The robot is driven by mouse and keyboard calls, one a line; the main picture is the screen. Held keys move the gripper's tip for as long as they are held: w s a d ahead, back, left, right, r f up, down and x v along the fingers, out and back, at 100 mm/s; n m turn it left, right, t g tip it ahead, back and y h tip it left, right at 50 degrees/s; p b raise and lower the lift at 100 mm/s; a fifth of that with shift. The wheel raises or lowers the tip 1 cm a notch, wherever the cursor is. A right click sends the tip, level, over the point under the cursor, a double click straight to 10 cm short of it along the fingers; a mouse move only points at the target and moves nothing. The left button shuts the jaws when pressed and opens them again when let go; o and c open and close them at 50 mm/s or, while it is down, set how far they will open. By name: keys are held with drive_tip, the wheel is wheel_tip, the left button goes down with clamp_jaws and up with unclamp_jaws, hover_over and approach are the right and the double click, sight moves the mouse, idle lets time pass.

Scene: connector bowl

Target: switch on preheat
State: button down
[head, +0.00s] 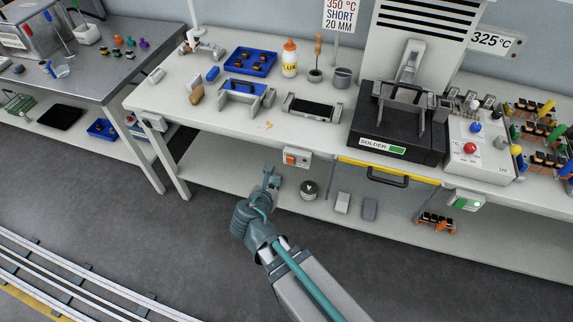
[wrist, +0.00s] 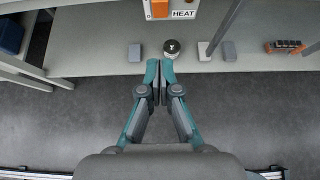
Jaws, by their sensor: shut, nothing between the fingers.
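A small pale switch box (head: 297,158) with an orange rocker is fixed under the front edge of the bench. In the wrist view, the orange rocker (wrist: 159,8) shows at the top edge beside a label ending in "HEAT" (wrist: 183,14), partly cut off. I cannot tell the rocker's position. My gripper (head: 268,177) is shut and empty, in front of the bench, to the left of and below the switch box in the head view. In the wrist view, my gripper (wrist: 160,72) points up the picture toward the box, with a gap between them.
The floor in front is clear.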

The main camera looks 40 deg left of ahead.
drive_tip(key=shift+w, duration=0.1)
drive_tip(key=p, duration=0.4)
approach(290, 159)
drive_tip(key=w+f, duration=0.1)
drive_tip(key=w+a+f, duration=0.1)
drive_tip(key=f, duration=0.1)
drive_tip(key=w+f, duration=0.2)
drive_tip(key=shift+a, duration=0.25)
drive_tip(key=shift+w+a, duration=0.15)
drive_tip(key=shift+w, duration=0.4)
drive_tip(key=shift+w+a+r+p, duration=0.1)
drive_tip(key=shift+w+r+p, duration=0.1)
drive_tip(key=shift+w+p, duration=0.2)
drive_tip(key=shift+r, duration=0.1)
